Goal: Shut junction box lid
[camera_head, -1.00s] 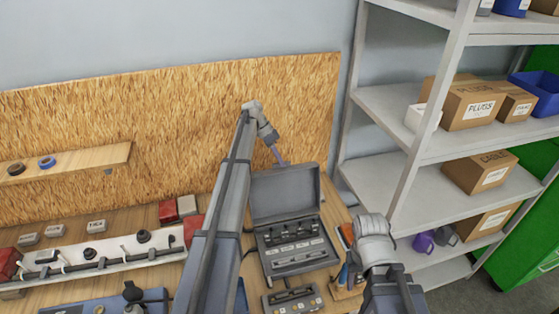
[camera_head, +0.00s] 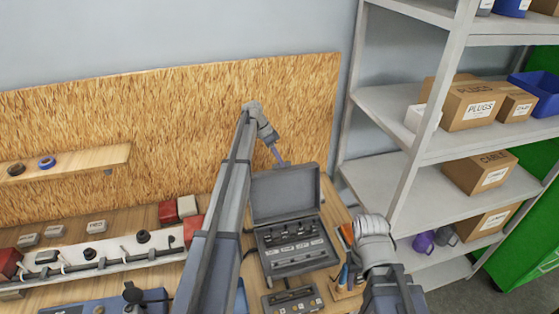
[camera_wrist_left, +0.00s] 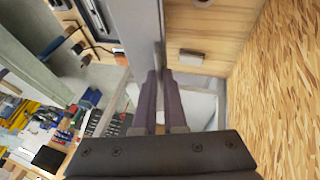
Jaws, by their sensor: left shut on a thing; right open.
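The grey junction box (camera_head: 297,257) stands on the workbench with several dark parts and pale labels inside. Its lid (camera_head: 285,195) stands raised at the back of the box, so the box is open. My left gripper (camera_head: 282,161) comes down from above at the lid's top edge. In the left wrist view its two dark fingers (camera_wrist_left: 164,95) are shut on the edge of a grey panel (camera_wrist_left: 147,30), which fits the lid. My left arm passes in front of the bench left of the box. My right arm shows right of the box, but its fingers are out of view.
A grey shelf unit (camera_head: 440,178) with cardboard boxes stands at the right. A board of cable parts (camera_head: 90,262) lies to the left on the bench. A smaller grey unit (camera_head: 292,301) lies in front of the box. A chipboard panel (camera_head: 180,120) stands behind.

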